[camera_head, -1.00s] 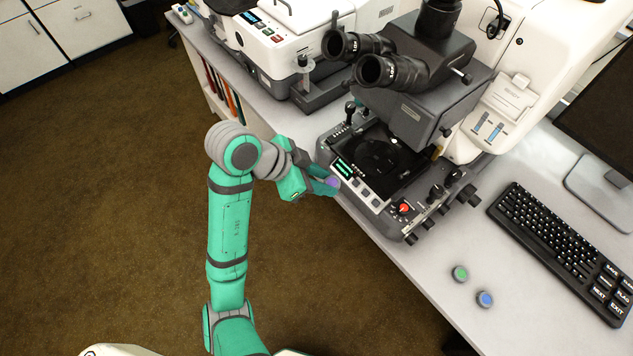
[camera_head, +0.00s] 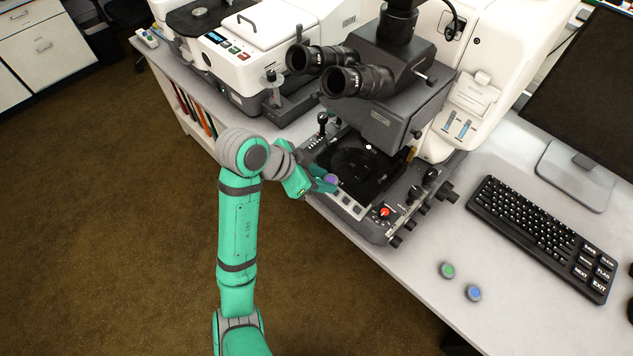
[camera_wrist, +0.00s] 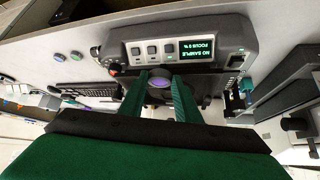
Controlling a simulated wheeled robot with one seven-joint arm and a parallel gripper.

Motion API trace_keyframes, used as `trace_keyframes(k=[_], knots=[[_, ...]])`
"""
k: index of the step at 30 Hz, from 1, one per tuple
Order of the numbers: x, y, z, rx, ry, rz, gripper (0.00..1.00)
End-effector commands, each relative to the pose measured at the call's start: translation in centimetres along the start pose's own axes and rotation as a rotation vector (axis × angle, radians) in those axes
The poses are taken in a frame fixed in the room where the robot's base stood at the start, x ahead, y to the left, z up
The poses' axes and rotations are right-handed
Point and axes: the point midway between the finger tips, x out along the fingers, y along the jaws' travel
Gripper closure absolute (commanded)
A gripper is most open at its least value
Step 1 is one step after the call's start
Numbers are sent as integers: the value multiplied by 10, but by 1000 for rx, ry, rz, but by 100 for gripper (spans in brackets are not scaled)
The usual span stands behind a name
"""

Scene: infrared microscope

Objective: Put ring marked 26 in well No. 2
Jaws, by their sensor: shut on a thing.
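My gripper (camera_head: 322,181) is shut on a purple-topped ring (camera_head: 331,179) at the front edge of the microscope stage. In the wrist view the ring (camera_wrist: 160,82) sits between the two green fingertips (camera_wrist: 161,86). Its marking cannot be read. The microscope (camera_head: 392,118) has a dark stage (camera_head: 352,163) with a round plate behind my gripper. Well numbers are too small to read. A green-topped ring (camera_head: 447,270) and a blue-topped ring (camera_head: 473,293) lie on the bench at the lower right.
The control panel (camera_wrist: 185,48) reads "NO SAMPLE, FOCUS 0 %". The eyepieces (camera_head: 322,70) overhang near the stage. A keyboard (camera_head: 545,240) and monitor stand at the right. The bench (camera_head: 410,290) in front of the microscope is clear apart from the two rings.

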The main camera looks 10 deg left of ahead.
Motion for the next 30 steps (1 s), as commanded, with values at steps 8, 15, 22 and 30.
trace_keyframes(k=[8,15,22,30], knots=[[12,-6,-14,2,-1,0,91],[23,-11,-26,2,-1,1,91],[32,-16,-36,2,-1,0,91],[40,-19,-42,0,0,1,91]])
